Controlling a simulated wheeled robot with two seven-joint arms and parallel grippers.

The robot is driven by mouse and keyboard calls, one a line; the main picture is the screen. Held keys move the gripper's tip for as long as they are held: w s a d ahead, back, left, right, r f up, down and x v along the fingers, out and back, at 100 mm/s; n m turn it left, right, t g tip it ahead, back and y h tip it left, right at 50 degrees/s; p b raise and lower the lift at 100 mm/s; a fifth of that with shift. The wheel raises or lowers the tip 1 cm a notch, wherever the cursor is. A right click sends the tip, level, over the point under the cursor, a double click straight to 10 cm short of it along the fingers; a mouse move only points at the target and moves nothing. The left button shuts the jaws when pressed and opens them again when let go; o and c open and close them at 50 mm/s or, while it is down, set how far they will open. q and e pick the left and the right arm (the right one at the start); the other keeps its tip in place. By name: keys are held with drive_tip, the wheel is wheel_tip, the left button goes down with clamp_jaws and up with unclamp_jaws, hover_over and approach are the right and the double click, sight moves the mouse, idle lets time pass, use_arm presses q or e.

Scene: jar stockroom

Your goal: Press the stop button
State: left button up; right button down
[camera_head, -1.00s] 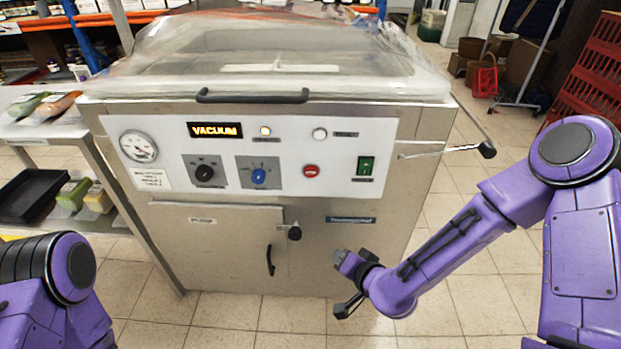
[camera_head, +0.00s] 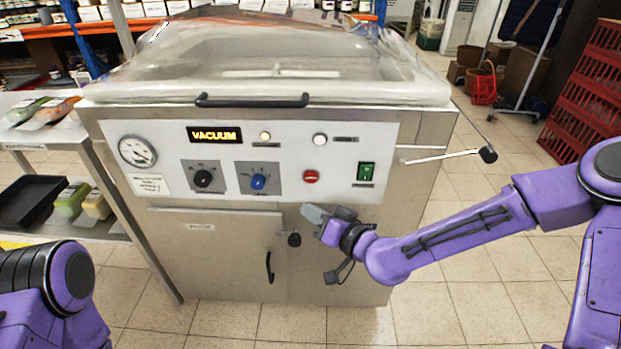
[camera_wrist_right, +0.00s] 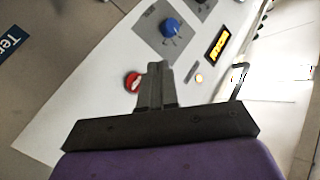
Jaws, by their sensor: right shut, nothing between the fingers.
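The red stop button (camera_head: 311,176) sits on the white control panel (camera_head: 290,140) of a steel vacuum machine. It also shows in the right wrist view as a red button (camera_wrist_right: 132,80), just left of my fingertips. My right gripper (camera_head: 308,212) is in front of the machine, below the button in the head view, with its fingers pointing up and left. In the right wrist view (camera_wrist_right: 155,72) its fingers are shut together and empty. Whether the fingertips touch the panel cannot be told. My left gripper is out of view; only my left arm shows.
The panel also holds a blue knob (camera_head: 258,182), a black knob (camera_head: 203,178), a green switch (camera_head: 365,172) and a lit VACUUM display (camera_head: 214,134). A door handle (camera_head: 270,267) is below. A table with trays stands left; red crates (camera_head: 590,95) stand right.

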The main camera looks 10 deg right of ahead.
sight(311, 177)
drive_tip(key=shift+w+d+b, duration=0.2)
drive_tip(key=shift+w+d, duration=0.15)
drive_tip(key=shift+w, duration=0.85)
drive_tip(key=shift+w+d+b, duration=0.15)
drive_tip(key=shift+w+d, duration=0.25)
drive_tip(key=shift+w, duration=0.85)
drive_tip(key=shift+w+d+b, duration=0.2)
drive_tip(key=shift+w+d, duration=0.15)
drive_tip(key=shift+w, duration=0.85)
drive_tip(key=shift+w+d, duration=0.1)
drive_tip(key=shift+w, duration=0.3)
drive_tip(key=shift+w+d, duration=0.1)
drive_tip(key=shift+w, duration=0.3)
drive_tip(key=shift+s+a, duration=0.2)
drive_tip(key=shift+s, duration=0.6)
